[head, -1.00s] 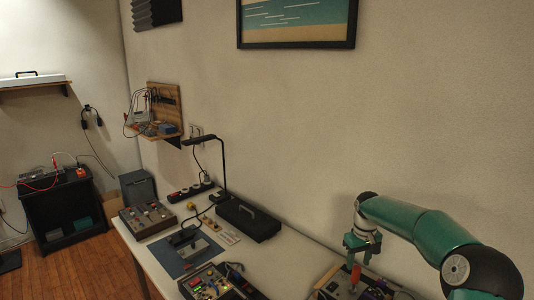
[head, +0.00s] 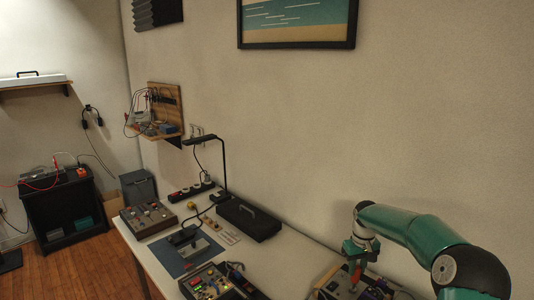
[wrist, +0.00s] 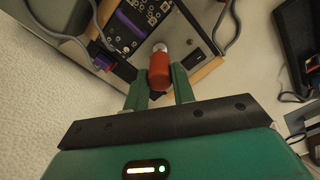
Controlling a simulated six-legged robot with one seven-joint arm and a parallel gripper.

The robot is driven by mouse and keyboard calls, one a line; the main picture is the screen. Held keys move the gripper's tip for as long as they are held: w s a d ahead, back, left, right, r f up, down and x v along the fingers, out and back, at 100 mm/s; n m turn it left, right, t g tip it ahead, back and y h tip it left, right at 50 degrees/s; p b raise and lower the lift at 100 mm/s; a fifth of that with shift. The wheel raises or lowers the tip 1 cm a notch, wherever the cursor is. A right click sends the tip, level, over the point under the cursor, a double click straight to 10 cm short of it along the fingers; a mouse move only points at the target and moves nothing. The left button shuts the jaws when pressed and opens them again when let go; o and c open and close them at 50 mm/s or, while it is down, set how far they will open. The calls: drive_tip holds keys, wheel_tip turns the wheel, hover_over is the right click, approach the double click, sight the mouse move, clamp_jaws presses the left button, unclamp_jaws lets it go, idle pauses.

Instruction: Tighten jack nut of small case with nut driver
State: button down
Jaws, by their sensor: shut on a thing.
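My gripper (wrist: 160,80) is shut on the red handle of the nut driver (wrist: 159,66), one finger on each side. In the head view my gripper (head: 361,250) is at the lower right, with the red handle (head: 355,273) below it. The driver's silver end points at the case panel (wrist: 134,45). I cannot tell whether it touches a nut; the jack nut is hidden or too small to make out. The case has a dark panel with white marks, a purple part and a wooden edge. In the head view the case (head: 334,284) is partly cut off.
Grey cables run beside the case; a plug with red and blue parts (wrist: 104,62) sits on its left. A dark tray-like object (wrist: 299,40) lies at the right. In the head view, a black case (head: 250,221), a lamp (head: 222,165) and other instruments occupy the bench.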

drive_tip(key=m, duration=0.2)
drive_tip(key=shift+m, duration=1.7)
drive_tip(key=m, duration=0.2)
drive_tip(key=shift+m, duration=0.4)
drive_tip(key=c, duration=1.1)
unclamp_jaws()
